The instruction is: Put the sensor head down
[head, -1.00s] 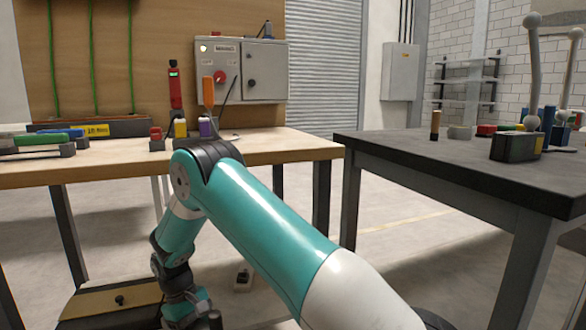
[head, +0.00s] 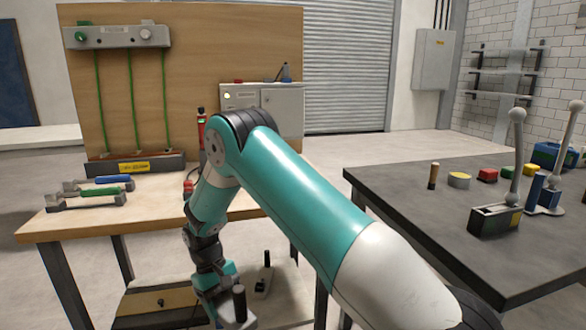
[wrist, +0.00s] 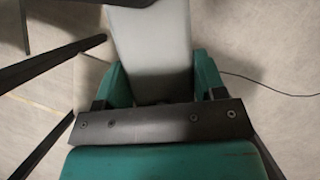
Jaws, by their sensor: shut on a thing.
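My gripper (wrist: 160,78) shows in the wrist view with a teal finger on each side of a pale grey block-like thing, which I take to be the sensor head (wrist: 154,40). The fingers are shut on it, and it extends away from them toward the top of the picture. Its far end is cut off by the picture edge. In the head view my arm bends down in front of the wooden table, and its end is low, near the bottom edge. The held thing cannot be made out clearly there.
A dark table (head: 400,185) at right bears a lever box (head: 494,219) and small blocks. Dark legs and a thin cable (wrist: 268,84) show in the wrist view.

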